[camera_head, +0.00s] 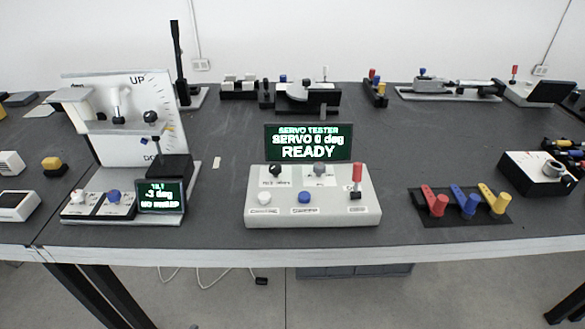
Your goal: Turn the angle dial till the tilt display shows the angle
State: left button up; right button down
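The tilt display (161,196) is a small dark screen at the front left; it seems to read -3 deg, with smaller lines too blurred to read surely. It stands by a white upright board (118,150) with a scale marked UP. The servo tester box (345,213) stands at the middle front. Its screen (308,142) reads SERVO TESTER, SERVO 0 deg, READY. On the box are a black knob (275,172) and a grey knob (318,170); their labels are too small to read, so I cannot tell which is the angle dial. Neither of my grippers is in view.
The box also carries a white button (264,198), a blue button (305,197) and a red-handled lever (356,175). Red, blue and yellow levers (468,204) stand on a black plate to the right. Several other devices line the back. The dark tabletop (410,150) is clear between them.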

aim_at(319, 167)
jog(key=i+l, duration=0.15)
jog(key=l, duration=0.2)
jog(key=i+l, duration=0.2)
jog(key=l, duration=0.15)
jog(key=i+l, duration=0.15)
jog(key=l, duration=0.15)
jog(key=u, duration=0.05)
